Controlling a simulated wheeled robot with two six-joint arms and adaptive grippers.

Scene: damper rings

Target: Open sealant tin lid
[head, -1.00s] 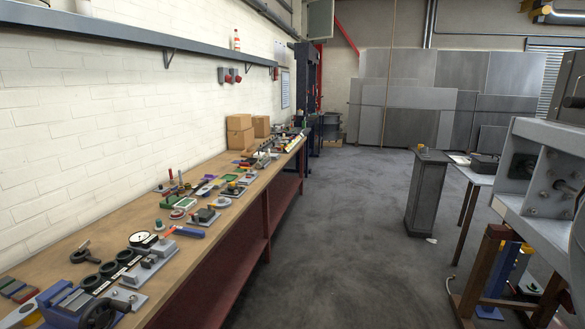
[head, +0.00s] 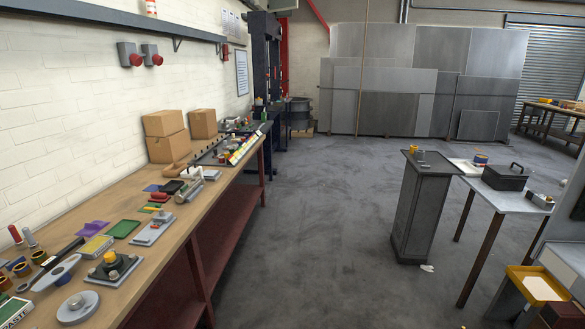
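I cannot single out the sealant tin or its lid with certainty at this distance. A small yellow item (head: 413,149) and a small grey cylinder (head: 421,155) stand on top of the dark grey pedestal (head: 418,205), right of centre. A small round blue and orange item (head: 481,159) sits on the light table (head: 517,196) to its right. Whether any of these has a lid is too small to tell. Neither of my grippers is in the head view.
A long wooden workbench (head: 165,240) runs along the left wall, crowded with tools, fixtures and cardboard boxes (head: 166,136). A dark toolbox (head: 505,177) stands on the light table. A yellow tray (head: 541,283) is at lower right. The floor (head: 320,240) between bench and pedestal is open.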

